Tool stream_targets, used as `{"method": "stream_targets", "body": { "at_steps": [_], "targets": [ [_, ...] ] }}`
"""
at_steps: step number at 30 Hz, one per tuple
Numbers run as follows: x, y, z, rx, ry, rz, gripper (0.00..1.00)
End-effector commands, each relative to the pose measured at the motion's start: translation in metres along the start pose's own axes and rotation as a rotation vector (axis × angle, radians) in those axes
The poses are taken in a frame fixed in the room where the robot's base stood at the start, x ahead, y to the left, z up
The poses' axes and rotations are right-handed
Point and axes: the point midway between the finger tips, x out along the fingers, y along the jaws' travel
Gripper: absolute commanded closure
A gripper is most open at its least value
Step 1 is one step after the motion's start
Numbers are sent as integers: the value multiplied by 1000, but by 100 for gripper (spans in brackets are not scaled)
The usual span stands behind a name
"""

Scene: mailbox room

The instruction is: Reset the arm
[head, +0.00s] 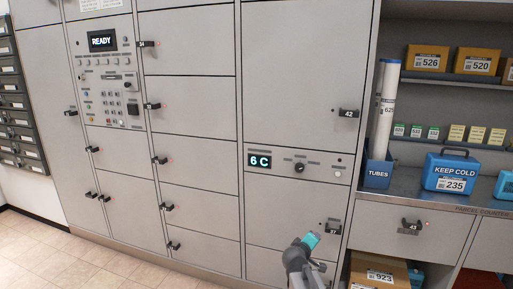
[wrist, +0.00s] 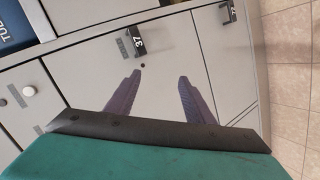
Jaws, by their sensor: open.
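My gripper (head: 309,240) shows at the bottom of the head view, with a teal part at its end, in front of the lower grey locker doors. In the wrist view my gripper (wrist: 157,92) has its two dark purple fingers spread apart with nothing between them. Beyond the fingers is a grey locker door with a black latch marked 37 (wrist: 136,40). The same latch (head: 329,228) shows in the head view just right of my gripper. Whether the fingers touch the door I cannot tell.
The locker wall has a READY screen (head: 102,41) and a 6 C display (head: 260,161). On the right, a counter holds a blue KEEP COLD box (head: 452,172) and a blue TUBES bin (head: 377,173). A parcel marked 923 (head: 379,275) sits below. Tiled floor (head: 45,255) is clear at lower left.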

Motion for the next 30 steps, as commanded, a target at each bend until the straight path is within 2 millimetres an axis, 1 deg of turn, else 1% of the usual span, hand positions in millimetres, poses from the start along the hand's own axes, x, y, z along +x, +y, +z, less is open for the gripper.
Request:
{"method": "stream_targets", "body": {
  "at_steps": [1,8,13,17,23,26,30],
  "targets": [
    [-1,-7,12,3,-27,-25,52],
    [-2,-54,71,29,-143,-132,52],
    [-10,-90,118,54,-239,-213,52],
    [-22,-118,154,76,-317,-278,52],
    [-50,-159,209,113,-446,-378,52],
    [-68,-180,237,134,-515,-430,52],
    [-99,-208,274,166,-616,-505,52]
  ]
}}
